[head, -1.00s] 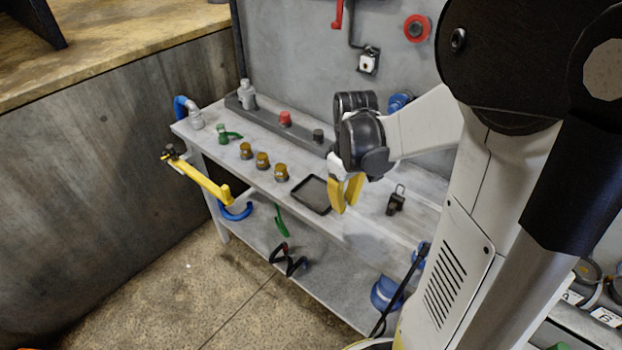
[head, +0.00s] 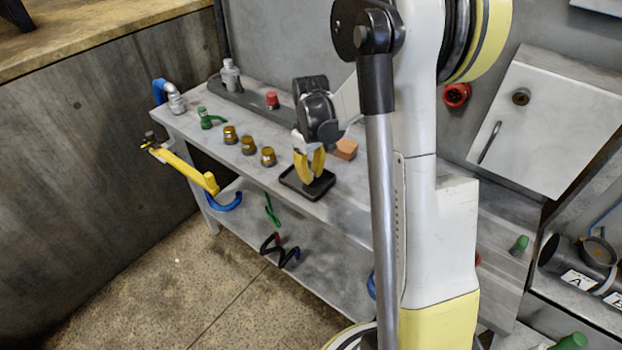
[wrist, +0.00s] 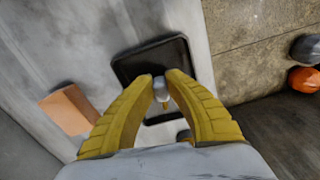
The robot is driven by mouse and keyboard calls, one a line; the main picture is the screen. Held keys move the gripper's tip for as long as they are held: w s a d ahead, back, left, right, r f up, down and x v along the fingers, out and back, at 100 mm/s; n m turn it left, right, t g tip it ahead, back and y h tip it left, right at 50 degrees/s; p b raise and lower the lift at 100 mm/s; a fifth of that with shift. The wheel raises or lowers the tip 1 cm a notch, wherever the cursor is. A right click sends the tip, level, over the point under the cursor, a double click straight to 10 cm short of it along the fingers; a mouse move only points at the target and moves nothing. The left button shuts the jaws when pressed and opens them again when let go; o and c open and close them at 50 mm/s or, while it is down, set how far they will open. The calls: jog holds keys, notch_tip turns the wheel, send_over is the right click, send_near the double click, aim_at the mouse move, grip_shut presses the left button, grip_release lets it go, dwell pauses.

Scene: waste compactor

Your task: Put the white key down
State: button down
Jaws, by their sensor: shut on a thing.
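My gripper (head: 308,177) has yellow fingers and is over the small black tray (head: 322,188) on the upper shelf of the grey bench. In the wrist view my gripper (wrist: 160,84) is shut on a small pale thing, the white key (wrist: 161,94), between its fingertips. Only its pale head and a little yellowish bit below it show. The black tray (wrist: 135,66) lies just beyond the fingertips. Whether the key touches the tray I cannot tell. In the head view the key is hidden by the fingers.
An orange-brown block (head: 345,149) lies beside the tray toward the wall; it also shows in the wrist view (wrist: 69,109). Several brass fittings (head: 248,145) stand left of the tray. A yellow-handled tool (head: 184,169) juts from the bench's left end.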

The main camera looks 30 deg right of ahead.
aim_at(311, 173)
jog(key=shift+f, duration=0.15)
jog(key=shift+f, duration=0.15)
jog(key=c, duration=1.5)
grip_release()
notch_tip(311, 173, up, 12)
jog(key=p, duration=0.5)
jog(key=s+a+r+t, duration=0.2)
jog(key=s+a+r, duration=0.1)
jog(key=s+a, duration=0.2)
jog(key=s+a+r+m+t, duration=0.1)
jog(key=s+a+r+t, duration=0.1)
jog(key=s+a, duration=0.3)
jog(key=s+a+r+m+t, duration=0.1)
jog(key=s+a+r+t, duration=0.2)
jog(key=s+a+r, duration=0.1)
jog(key=shift+s+a, duration=0.9)
jog(key=shift+s, duration=0.2)
